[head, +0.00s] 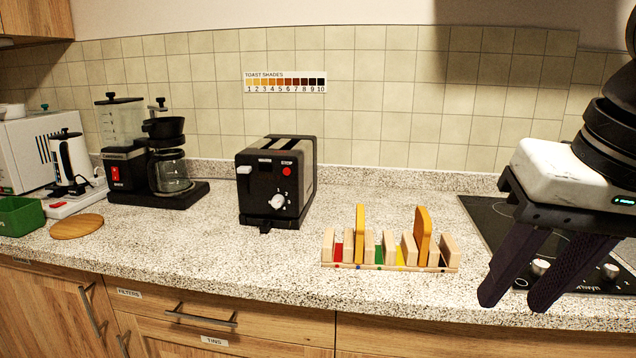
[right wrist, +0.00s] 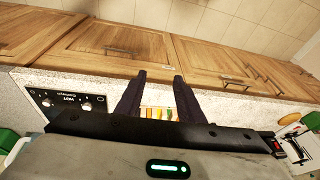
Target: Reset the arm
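My right gripper (head: 514,302) hangs at the right, in front of the cooktop in the head view, to the right of the wooden rack. Its two dark fingers are apart with nothing between them. The wooden rack (head: 390,267) stands on the counter with coloured slots. Two golden toast slices (head: 360,234) (head: 422,236) stand upright in it, apart from the gripper. My left gripper is not in view.
A black toaster (head: 262,190) stands mid-counter. A coffee maker (head: 165,165), kettle (head: 70,158), round wooden board (head: 77,226) and green bin (head: 20,215) are at the left. The cooktop (head: 488,218) lies under my right arm. Counter between toaster and rack is clear.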

